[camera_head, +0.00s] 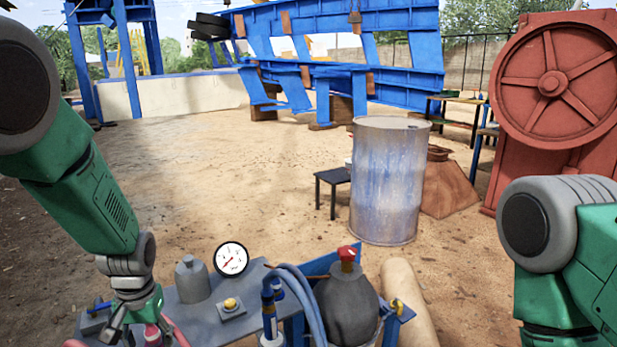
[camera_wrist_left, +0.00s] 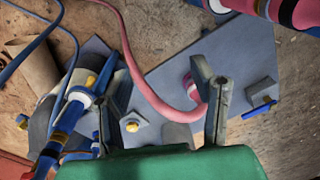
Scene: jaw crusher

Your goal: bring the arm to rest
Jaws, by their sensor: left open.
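My left arm comes in from the left of the head view, and its gripper (camera_head: 128,322) hangs low over the left part of a grey metal table (camera_head: 180,318). In the left wrist view the gripper's two fingers (camera_wrist_left: 211,82) stand apart with no object seen held between them.
The table carries a grey bottle-shaped part (camera_head: 192,279), a white dial gauge (camera_head: 231,260), a yellow button box (camera_head: 231,306) and a blue-handled valve (camera_wrist_left: 258,110). Blue hoses (camera_head: 300,300) and a dark tank with a red cap (camera_head: 347,295) stand to the right. A metal drum (camera_head: 388,185) stands beyond.

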